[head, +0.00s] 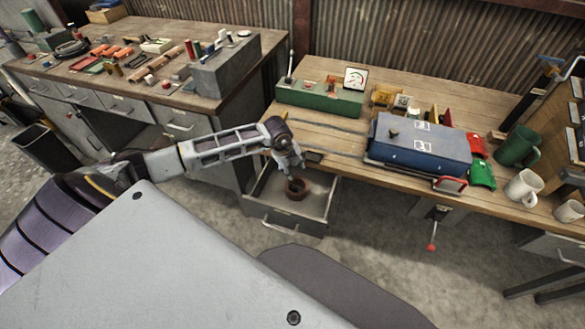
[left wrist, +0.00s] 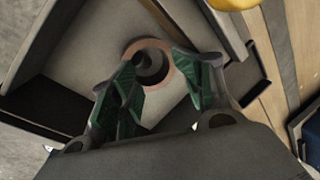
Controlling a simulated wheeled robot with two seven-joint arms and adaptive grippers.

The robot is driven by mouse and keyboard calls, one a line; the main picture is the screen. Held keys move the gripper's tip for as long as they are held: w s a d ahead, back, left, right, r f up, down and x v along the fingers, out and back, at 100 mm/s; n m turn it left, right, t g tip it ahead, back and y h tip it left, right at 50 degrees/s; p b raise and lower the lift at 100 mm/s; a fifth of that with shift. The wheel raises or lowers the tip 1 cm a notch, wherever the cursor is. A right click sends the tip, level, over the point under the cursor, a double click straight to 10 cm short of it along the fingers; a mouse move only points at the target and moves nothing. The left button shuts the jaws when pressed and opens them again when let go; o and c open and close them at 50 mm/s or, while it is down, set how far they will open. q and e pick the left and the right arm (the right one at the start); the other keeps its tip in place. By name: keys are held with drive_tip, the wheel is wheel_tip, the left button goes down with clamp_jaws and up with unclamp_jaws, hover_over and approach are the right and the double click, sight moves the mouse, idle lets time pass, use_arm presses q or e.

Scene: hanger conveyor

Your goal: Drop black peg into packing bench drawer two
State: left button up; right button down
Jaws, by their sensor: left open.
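An open grey drawer (head: 310,224) sticks out from the front of the wooden bench. A brown ring-shaped thing (head: 298,194) sits on its floor; it also shows in the left wrist view (left wrist: 164,48). Inside the ring is a dark round thing (left wrist: 150,65), which may be the black peg; its full shape is hidden. My left gripper (head: 293,168) is over the drawer, just above the ring. In the left wrist view the fingers (left wrist: 160,75) are spread apart, with nothing clearly held between them. My right gripper is not in view.
The bench top (head: 345,150) overhangs behind the drawer. On it stand a green box (head: 318,98), a blue case (head: 418,147), red and green parts and several mugs. A second bench (head: 150,40) with many small parts is at the left. The drawer floor around the ring is mostly clear.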

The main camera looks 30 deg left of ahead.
use_arm(q)
drive_tip(key=v, duration=0.8)
drive_tip(key=shift+f, duration=0.1)
idle(1.1)
